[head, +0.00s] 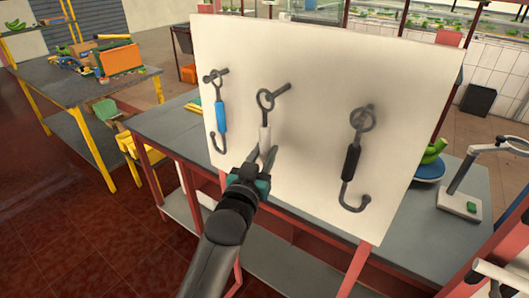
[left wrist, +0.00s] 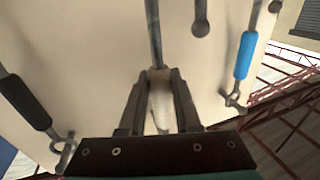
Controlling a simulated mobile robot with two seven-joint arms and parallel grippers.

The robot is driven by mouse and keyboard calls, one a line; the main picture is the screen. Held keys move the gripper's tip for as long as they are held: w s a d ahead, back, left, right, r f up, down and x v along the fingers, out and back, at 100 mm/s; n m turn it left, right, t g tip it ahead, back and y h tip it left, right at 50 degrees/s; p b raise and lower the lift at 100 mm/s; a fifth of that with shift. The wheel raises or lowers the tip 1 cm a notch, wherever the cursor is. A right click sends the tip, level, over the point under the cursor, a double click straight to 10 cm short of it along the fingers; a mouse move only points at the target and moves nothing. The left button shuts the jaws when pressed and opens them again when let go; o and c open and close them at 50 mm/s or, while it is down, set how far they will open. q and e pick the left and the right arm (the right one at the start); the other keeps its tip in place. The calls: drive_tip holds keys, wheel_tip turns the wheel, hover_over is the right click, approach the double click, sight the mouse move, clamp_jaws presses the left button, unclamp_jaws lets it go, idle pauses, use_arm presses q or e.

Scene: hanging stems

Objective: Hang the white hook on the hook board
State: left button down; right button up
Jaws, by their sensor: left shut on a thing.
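The hook board (head: 310,75) is a large pale panel standing upright on a grey table. The white hook (head: 265,133) has a dark ring at its top and a white grip. My left gripper (head: 264,160) is shut on its lower part, in front of the board's middle. In the left wrist view the white hook (left wrist: 160,100) is between the fingers (left wrist: 160,78), its dark shank running up. The middle peg (head: 281,92) overlaps the hook's ring in the head view; I cannot tell whether the ring is around it. My right gripper is not in view.
A blue hook (head: 221,117) hangs at the board's left and a black hook (head: 351,162) at its right. A magnifier lamp (head: 466,178) stands on the table at right. A yellow-legged table (head: 80,85) stands at back left.

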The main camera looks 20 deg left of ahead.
use_arm(q)
drive_tip(key=shift+w+d+b, duration=0.1)
drive_tip(key=shift+w+d, duration=0.15)
drive_tip(key=shift+w, duration=0.5)
drive_tip(key=shift+w+d+b, duration=0.15)
drive_tip(key=shift+w+d, duration=0.15)
drive_tip(key=shift+w, duration=0.5)
drive_tip(key=shift+w+d+b, duration=0.1)
drive_tip(key=shift+w+d, duration=0.15)
drive_tip(key=shift+w, duration=0.5)
idle(1.4)
drive_tip(key=shift+f, duration=0.35)
idle(0.5)
drive_tip(key=c, duration=0.5)
unclamp_jaws()
drive_tip(key=shift+c, duration=0.2)
drive_tip(key=shift+f, duration=0.15)
